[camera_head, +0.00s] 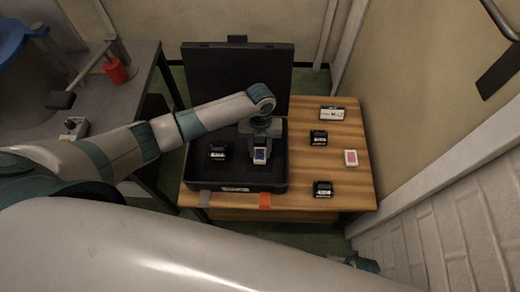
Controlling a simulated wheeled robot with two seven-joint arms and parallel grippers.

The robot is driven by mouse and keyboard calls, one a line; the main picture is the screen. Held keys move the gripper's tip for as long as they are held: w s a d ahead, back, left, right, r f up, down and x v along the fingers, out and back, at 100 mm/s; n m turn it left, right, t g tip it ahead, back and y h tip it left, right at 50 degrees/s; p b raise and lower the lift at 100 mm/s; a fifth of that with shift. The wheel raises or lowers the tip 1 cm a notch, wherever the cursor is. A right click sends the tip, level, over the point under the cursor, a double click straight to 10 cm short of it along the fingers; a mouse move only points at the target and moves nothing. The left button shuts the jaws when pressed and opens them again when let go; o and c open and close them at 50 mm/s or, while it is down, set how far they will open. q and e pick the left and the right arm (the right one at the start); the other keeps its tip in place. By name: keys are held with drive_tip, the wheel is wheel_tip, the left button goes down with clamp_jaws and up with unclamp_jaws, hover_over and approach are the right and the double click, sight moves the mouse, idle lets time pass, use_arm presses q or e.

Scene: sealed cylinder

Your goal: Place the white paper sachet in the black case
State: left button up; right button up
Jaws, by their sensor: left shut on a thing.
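The black case (274,182) stands open on the wooden table, its lid (235,75) raised at the back. My left gripper (260,147) points down over the right part of the case and is shut on a small white packet with a blue face (260,158). The packet is inside the case outline; I cannot tell if it touches the floor. A flat white packet with dark print (332,113), which looks like a paper sachet, lies at the table's back right. I cannot tell for sure which is the sachet. A small dark part of my right arm shows at lower right; its jaws cannot be made out.
A small black box (217,153) is in the left of the case. Two black boxes (318,137) (322,188) and a pink-and-white pack (350,157) stand on the table's right side. A grey bench (110,120) with a red object (115,70) is at left.

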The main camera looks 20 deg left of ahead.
sight(260, 149)
use_arm(q)
drive_tip(key=shift+f, duration=0.15)
drive_tip(key=o, duration=1)
drive_tip(key=shift+c, duration=0.2)
drive_tip(key=shift+o, duration=0.3)
use_arm(e)
drive_tip(key=shift+w+r, duration=0.1)
drive_tip(key=shift+r, duration=0.15)
use_arm(q)
drive_tip(key=shift+r, duration=0.3)
wheel_tip(260, 149, up, 12)
drive_tip(key=w, duration=0.1)
drive_tip(key=shift+w+a+f+p, duration=0.15)
drive_tip(key=shift+w+a+p, duration=0.15)
drive_tip(key=shift+w+p, duration=0.05)
use_arm(e)
drive_tip(key=shift+s+d+f, duration=0.1)
drive_tip(key=shift+s+f, duration=0.05)
drive_tip(key=shift+f, duration=0.35)
drive_tip(key=shift+s+f, duration=0.15)
drive_tip(key=shift+f, duration=0.35)
